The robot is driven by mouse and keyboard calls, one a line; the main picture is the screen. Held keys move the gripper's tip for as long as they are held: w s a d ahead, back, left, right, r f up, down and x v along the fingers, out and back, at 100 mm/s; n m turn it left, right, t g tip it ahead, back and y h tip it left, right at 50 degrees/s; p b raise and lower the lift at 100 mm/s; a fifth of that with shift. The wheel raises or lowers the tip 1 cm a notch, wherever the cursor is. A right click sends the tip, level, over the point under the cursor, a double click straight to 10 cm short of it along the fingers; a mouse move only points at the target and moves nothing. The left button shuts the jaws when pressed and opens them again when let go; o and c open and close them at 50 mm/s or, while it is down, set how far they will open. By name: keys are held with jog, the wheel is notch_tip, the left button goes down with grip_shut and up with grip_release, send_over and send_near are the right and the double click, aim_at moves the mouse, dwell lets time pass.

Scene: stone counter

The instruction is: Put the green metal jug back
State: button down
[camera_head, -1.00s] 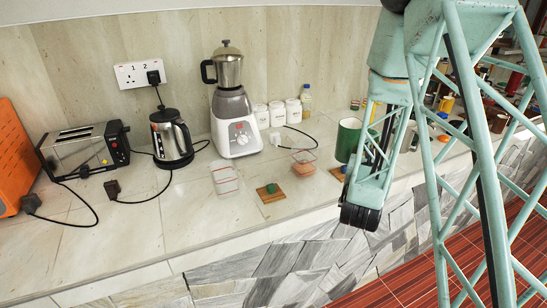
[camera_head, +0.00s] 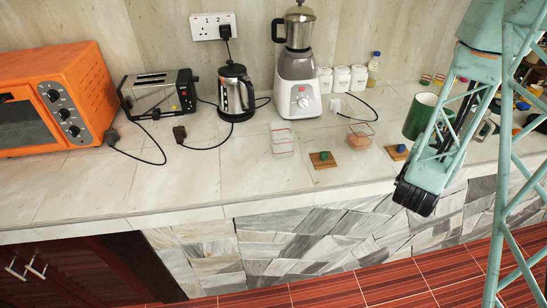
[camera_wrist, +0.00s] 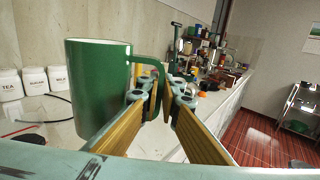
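The green metal jug (camera_head: 420,116) is at the right of the counter in the head view, partly covered by my arm. In the wrist view the jug (camera_wrist: 98,85) looks upright, with its handle (camera_wrist: 148,61) turned toward my gripper (camera_wrist: 161,100). My two fingers reach to the handle, one on each side of its lower part. They look apart, with a gap between them; I cannot see them pressing on the handle. The jug's base is partly hidden by the left finger, so its contact with the counter is unclear.
White canisters (camera_head: 341,78) stand at the wall behind the jug. A blender (camera_head: 297,75), kettle (camera_head: 236,92), toaster (camera_head: 158,93) and orange oven (camera_head: 55,98) stand further left. Small boards with a green cube (camera_head: 323,156) and a blue cube (camera_head: 401,148) lie near the front edge.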

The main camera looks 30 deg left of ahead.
jog(key=s+d+r+p, duration=0.2)
jog(key=r+p, duration=0.3)
jog(key=p, duration=0.3)
jog(key=shift+s+d+r+h, duration=0.25)
jog(key=shift+s+h, duration=0.15)
jog(key=shift+s, duration=0.1)
jog(key=shift+w+a, duration=0.15)
jog(key=shift+a, duration=0.05)
dwell(0.4)
